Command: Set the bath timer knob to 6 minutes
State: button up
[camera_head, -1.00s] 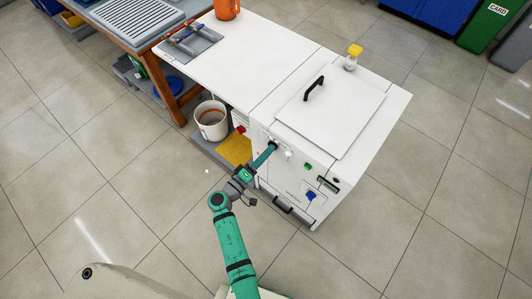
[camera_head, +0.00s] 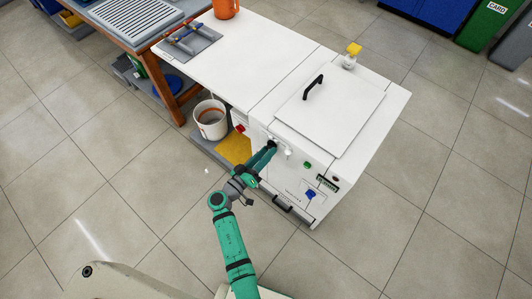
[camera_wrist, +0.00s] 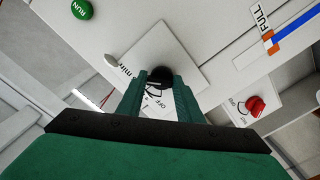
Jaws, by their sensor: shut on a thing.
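The black timer knob (camera_wrist: 157,78) sits on a white square dial plate (camera_wrist: 176,48) marked "min" and "OFF" on the front of the white bath cabinet (camera_head: 345,108). My gripper (camera_wrist: 160,84) is shut on the knob, with a green finger on either side of it. In the head view my gripper (camera_head: 272,148) reaches the upper left of the cabinet front. The fingers cover much of the dial, so I cannot tell which minute mark the knob points to.
A green RUN button (camera_wrist: 81,9) and a red knob (camera_wrist: 256,106) are on the same front panel. A blue knob (camera_head: 310,194) and a black handle (camera_head: 283,203) are lower on the cabinet. A white bucket (camera_head: 210,120) stands left of the cabinet. Open floor lies in front.

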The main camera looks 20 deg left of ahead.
jog(key=shift+f, duration=0.1)
jog(key=o, duration=1)
jog(key=shift+o, duration=0.2)
jog(key=v, duration=1)
jog(key=shift+s, duration=0.4)
jog(key=shift+a, duration=0.15)
